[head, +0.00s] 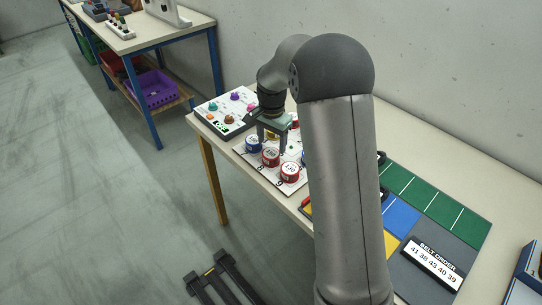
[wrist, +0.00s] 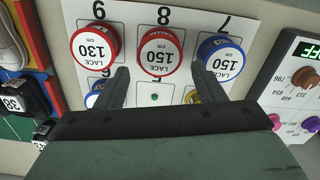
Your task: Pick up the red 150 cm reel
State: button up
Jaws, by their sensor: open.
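The red 150 cm reel (wrist: 160,50) stands on a white board at the spot marked 8, in the middle of the row in the wrist view. In the head view the red 150 cm reel (head: 270,157) is just below my gripper (head: 271,140). In the wrist view my gripper (wrist: 160,74) is open and empty. Its fingertips point toward the reel, one to each side, apart from it. A red 130 cm reel (wrist: 94,43) is to its left and a blue 150 cm reel (wrist: 220,57) to its right.
The white numbered board (wrist: 178,17) holds more reels, partly hidden behind my fingers. A control panel with coloured knobs (head: 227,108) lies beside it. Coloured mats (head: 425,195) and a "belt order" sign (head: 433,262) lie farther right on the table. Another table (head: 150,35) stands behind.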

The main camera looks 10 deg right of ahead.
aim_at(271, 153)
jog(key=shift+f+p, duration=0.55)
jog(key=shift+f, duration=2.1)
jog(key=c, duration=0.7)
jog(key=shift+c, duration=0.2)
jog(key=shift+r, duration=0.1)
